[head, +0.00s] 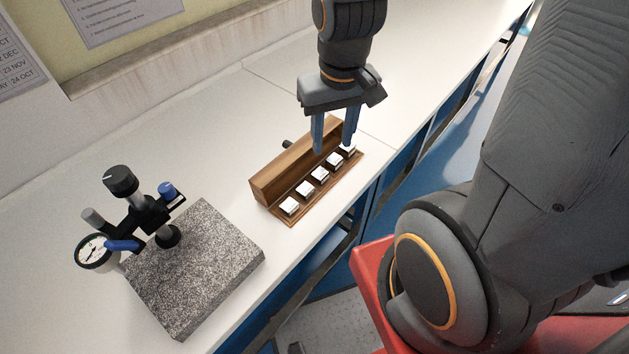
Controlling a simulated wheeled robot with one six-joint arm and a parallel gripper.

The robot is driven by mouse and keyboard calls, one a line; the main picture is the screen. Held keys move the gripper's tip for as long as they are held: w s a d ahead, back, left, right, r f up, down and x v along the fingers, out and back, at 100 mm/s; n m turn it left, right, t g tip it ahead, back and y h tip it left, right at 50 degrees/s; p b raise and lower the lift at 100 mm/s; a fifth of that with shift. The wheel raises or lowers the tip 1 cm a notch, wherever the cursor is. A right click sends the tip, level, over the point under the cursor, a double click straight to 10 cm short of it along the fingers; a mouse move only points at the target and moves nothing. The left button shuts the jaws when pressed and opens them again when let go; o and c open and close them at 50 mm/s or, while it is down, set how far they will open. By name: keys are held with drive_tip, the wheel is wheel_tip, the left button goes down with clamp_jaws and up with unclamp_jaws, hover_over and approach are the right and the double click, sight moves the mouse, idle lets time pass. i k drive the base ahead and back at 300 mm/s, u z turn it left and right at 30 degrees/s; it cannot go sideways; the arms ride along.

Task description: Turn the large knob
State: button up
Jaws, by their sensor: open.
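The large knob (121,180) is black and round with a light mark. It sits on top of the column of a dial-gauge stand at the left of the head view. The stand rises from a speckled granite base (213,265). A round white dial gauge (95,251) hangs at the stand's left. My gripper (335,147) is open, fingers pointing down, above the far end of a wooden block holder. It is well to the right of the knob and holds nothing. Its fingertips hide part of the holder.
The wooden holder (284,173) carries a row of several small metal blocks (320,174). A smaller blue knob (166,190) and a blue lever (121,245) are on the stand. The white bench (215,125) is clear between stand and holder. A wall ledge runs behind.

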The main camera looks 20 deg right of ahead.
sight(118, 178)
drive_tip(key=z, duration=0.1)
drive_tip(key=k, duration=0.9)
drive_tip(key=u, duration=1.1)
